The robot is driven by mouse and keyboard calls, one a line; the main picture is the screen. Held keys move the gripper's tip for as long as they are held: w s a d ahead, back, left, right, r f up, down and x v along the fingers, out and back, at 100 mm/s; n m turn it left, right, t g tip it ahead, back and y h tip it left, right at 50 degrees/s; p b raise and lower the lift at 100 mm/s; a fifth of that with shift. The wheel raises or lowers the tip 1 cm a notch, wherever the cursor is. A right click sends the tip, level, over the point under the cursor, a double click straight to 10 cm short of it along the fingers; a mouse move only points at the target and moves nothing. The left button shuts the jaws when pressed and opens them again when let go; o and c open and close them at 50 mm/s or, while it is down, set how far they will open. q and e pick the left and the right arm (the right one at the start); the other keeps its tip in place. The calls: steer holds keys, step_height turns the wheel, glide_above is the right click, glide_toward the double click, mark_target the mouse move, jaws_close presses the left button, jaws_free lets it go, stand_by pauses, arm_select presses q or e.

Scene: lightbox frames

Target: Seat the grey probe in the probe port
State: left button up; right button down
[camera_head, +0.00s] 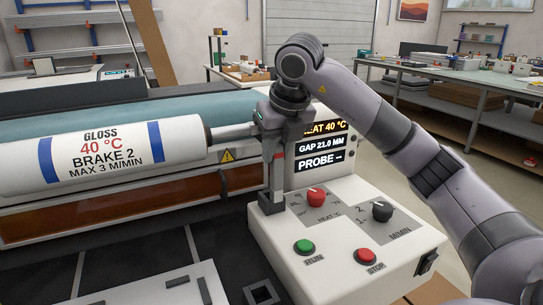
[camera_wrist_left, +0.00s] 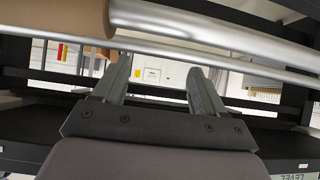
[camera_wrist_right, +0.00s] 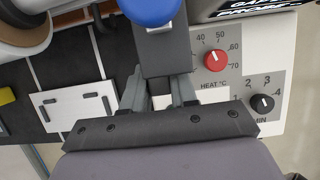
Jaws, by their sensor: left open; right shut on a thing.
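My right gripper (camera_head: 280,135) points down in the head view, just in front of the display and over the control box's left edge. It is shut on the grey probe (camera_head: 277,180), an upright grey bar whose lower end is close to the box's left edge; whether it touches cannot be told. In the right wrist view the probe (camera_wrist_right: 167,55) is a grey block between the fingers (camera_wrist_right: 160,95), with a blue rounded part (camera_wrist_right: 150,8) at the picture's top. I cannot make out the probe port for certain. My left gripper (camera_wrist_left: 155,85) is open and empty, facing metal rollers.
The control box (camera_head: 340,255) carries a red heat knob (camera_head: 316,196), a black speed knob (camera_head: 382,211), a green RUN button (camera_head: 304,247) and a red STOP button (camera_head: 366,257). The display (camera_head: 320,160) reads "PROBE --". A labelled white roll (camera_head: 100,150) lies left. A square dark piece (camera_head: 262,293) stands in front.

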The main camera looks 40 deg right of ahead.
steer(key=x, duration=0.2)
steer(key=w+x, duration=0.1)
steer(key=x, duration=0.1)
steer(key=shift+d+r, duration=0.1)
steer(key=shift+d, duration=0.05)
stand_by(0.4)
steer(key=shift+f, duration=0.25)
steer(key=c, duration=0.9)
jaws_free()
steer(key=shift+r, duration=0.15)
